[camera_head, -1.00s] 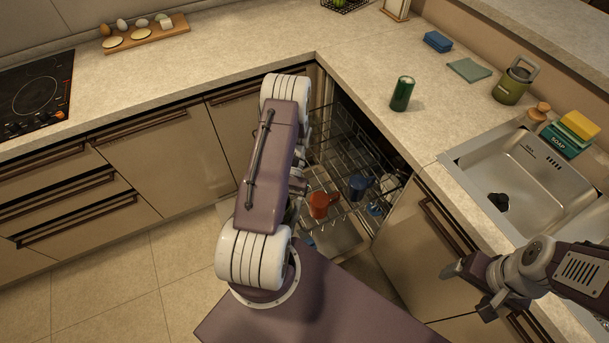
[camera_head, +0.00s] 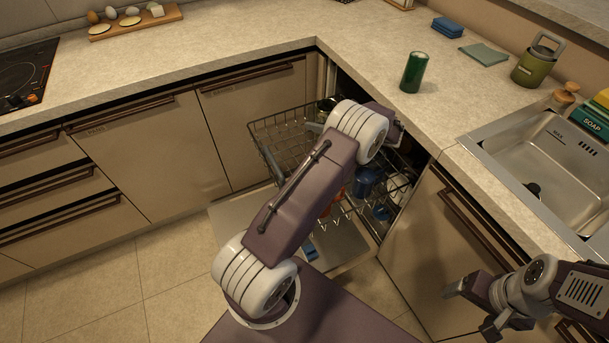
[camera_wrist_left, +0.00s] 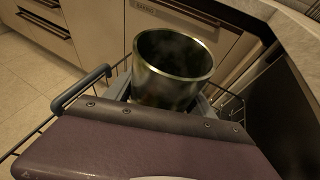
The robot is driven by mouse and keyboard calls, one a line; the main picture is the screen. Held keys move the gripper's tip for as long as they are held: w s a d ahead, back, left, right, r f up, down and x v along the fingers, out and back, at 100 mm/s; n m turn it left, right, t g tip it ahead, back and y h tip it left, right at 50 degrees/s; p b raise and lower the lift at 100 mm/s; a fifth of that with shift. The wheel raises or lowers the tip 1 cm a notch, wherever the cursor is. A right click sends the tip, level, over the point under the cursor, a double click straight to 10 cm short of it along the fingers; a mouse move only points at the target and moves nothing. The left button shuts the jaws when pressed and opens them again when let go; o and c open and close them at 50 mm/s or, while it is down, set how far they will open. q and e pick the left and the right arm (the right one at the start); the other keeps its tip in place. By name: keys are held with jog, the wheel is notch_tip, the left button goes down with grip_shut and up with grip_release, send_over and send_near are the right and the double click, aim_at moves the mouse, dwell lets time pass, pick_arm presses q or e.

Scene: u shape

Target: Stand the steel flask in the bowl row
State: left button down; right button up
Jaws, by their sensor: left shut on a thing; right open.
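The steel flask (camera_wrist_left: 165,93) shows in the left wrist view as an open metal cylinder with a shiny rim and dark inside, its mouth facing the camera. My left gripper (camera_wrist_left: 160,102) is shut on it, over the wire rack (camera_head: 285,130) of the open dishwasher. In the head view my left arm hides most of that gripper and the flask. Whether the flask's base touches the rack cannot be seen. I cannot pick out the bowl row. My right gripper (camera_head: 470,308) is open and empty, in front of the cabinets at lower right.
A blue mug (camera_head: 366,181), a mostly hidden red mug (camera_head: 328,209) and white dishware (camera_head: 398,188) sit in the rack. A green can (camera_head: 413,72) and an olive canister (camera_head: 537,63) stand on the counter. The sink (camera_head: 550,160) is at right.

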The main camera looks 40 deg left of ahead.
pick_arm(q)
jog(key=shift+m+t, duration=0.5)
jog(key=shift+t, duration=0.1)
jog(key=d, duration=0.1)
jog(key=w+d+f, duration=0.1)
jog(key=d+f+b, duration=0.1)
jog(key=d, duration=0.1)
jog(key=shift+w, duration=0.25)
jog(key=s+a+f+b, duration=0.1)
jog(key=s+a+f, duration=0.1)
jog(key=a+f, duration=0.1)
jog(key=s+a+f+b, duration=0.1)
jog(key=a+f, duration=0.2)
jog(key=f, duration=0.1)
jog(key=s+a+f+b, duration=0.1)
jog(key=s+a+f, duration=0.1)
jog(key=a+f, duration=0.1)
jog(key=shift+s+a+f+b, duration=0.15)
jog(key=shift+s+f+b, duration=0.15)
jog(key=shift+f, duration=0.45)
jog(key=shift+r, duration=0.15)
pick_arm(e)
notch_tip(320, 180, down, 5)
jog(key=shift+f, duration=0.2)
jog(key=shift+f, duration=0.1)
pick_arm(q)
jog(key=shift+c, duration=1.6)
grip_release()
